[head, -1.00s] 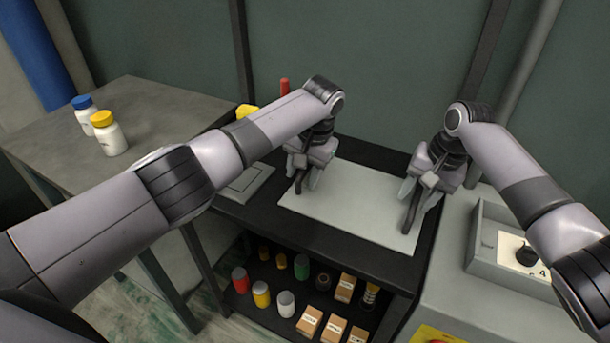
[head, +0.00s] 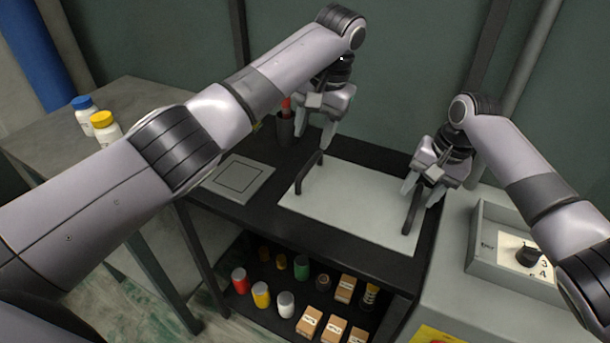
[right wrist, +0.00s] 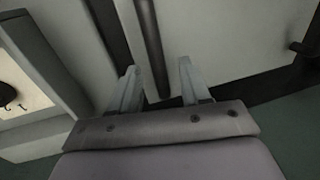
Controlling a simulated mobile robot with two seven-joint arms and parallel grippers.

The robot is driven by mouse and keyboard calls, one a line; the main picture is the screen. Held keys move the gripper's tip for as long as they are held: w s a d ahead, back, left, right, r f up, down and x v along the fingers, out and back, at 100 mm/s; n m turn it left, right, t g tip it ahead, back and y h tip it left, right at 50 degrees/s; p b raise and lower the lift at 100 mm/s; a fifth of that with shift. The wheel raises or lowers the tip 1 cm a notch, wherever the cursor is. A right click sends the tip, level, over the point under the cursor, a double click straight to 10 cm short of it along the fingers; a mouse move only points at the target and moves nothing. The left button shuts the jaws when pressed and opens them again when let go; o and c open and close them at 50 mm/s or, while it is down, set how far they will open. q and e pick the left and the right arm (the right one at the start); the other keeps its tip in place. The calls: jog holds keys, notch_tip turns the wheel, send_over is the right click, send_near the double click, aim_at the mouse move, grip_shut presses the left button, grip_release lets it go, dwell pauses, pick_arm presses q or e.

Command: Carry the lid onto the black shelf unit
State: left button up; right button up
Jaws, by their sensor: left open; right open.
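The lid (head: 345,207) is a flat light-grey panel with two dark upright handles, lying flat on top of the black shelf unit (head: 262,219). My left gripper (head: 315,142) is open and empty, above and behind the lid's left handle (head: 309,173). My right gripper (head: 424,198) is open at the lid's right handle (head: 411,209). In the right wrist view the right gripper's fingers (right wrist: 158,85) stand apart, with a dark bar (right wrist: 152,45) running up between them. The other handle (right wrist: 301,48) shows at that view's right edge.
A grey square plate (head: 238,179) lies left of the lid. A dark cup (head: 285,127) with a red item stands behind. The lower shelf holds cans and small boxes (head: 309,321). A grey control box (head: 510,250) stands right, and a table with bottles (head: 104,127) left.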

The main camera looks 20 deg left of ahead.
notch_tip(320, 180, up, 10)
jog(key=d, duration=0.2)
jog(key=shift+s+r, duration=0.15)
jog(key=shift+s, duration=0.05)
dwell(0.3)
